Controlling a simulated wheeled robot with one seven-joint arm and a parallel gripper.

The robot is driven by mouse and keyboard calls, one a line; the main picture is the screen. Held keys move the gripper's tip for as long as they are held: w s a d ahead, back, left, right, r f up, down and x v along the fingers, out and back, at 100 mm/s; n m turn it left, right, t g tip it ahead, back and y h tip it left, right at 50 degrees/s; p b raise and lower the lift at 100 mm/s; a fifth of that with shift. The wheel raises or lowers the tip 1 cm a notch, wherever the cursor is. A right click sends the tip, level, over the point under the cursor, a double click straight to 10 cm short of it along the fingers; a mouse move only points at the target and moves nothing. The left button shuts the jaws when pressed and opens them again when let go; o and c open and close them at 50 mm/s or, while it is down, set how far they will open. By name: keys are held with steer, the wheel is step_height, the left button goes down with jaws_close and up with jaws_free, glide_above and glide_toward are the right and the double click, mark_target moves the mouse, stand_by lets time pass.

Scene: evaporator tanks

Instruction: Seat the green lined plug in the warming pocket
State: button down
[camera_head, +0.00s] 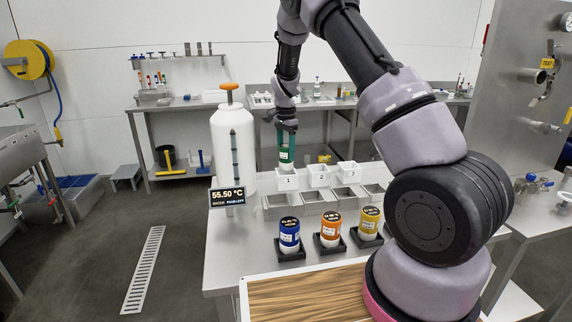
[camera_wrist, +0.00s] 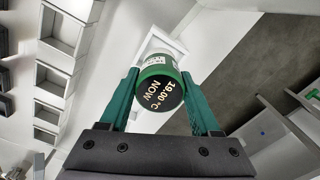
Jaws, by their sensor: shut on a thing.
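The green lined plug (camera_head: 286,155) is a green and white cylinder with a label. In the wrist view its dark end face (camera_wrist: 158,92) reads 19.00 °C NOW. My gripper (camera_head: 287,143) is shut on it, with a green finger on each side. The plug is held about upright over the front-left white square cup (camera_head: 286,184), marked 1; its white rim (camera_wrist: 168,38) shows behind the plug in the wrist view. I cannot tell whether the plug's lower end is inside the cup. No label names the warming pocket.
Two more white cups (camera_head: 319,176) stand to the right, with steel bins (camera_head: 315,200) in front. Blue (camera_head: 289,233), orange (camera_head: 331,229) and yellow (camera_head: 369,221) plugs stand in black holders nearer me. A white tank (camera_head: 226,145) with a 55.50 °C display (camera_head: 228,195) stands left.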

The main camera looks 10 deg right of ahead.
mark_target(286, 160)
steer(key=shift+f, duration=2.05)
steer(key=shift+c, duration=0.5)
jaws_free()
steer(key=shift+f, duration=0.15)
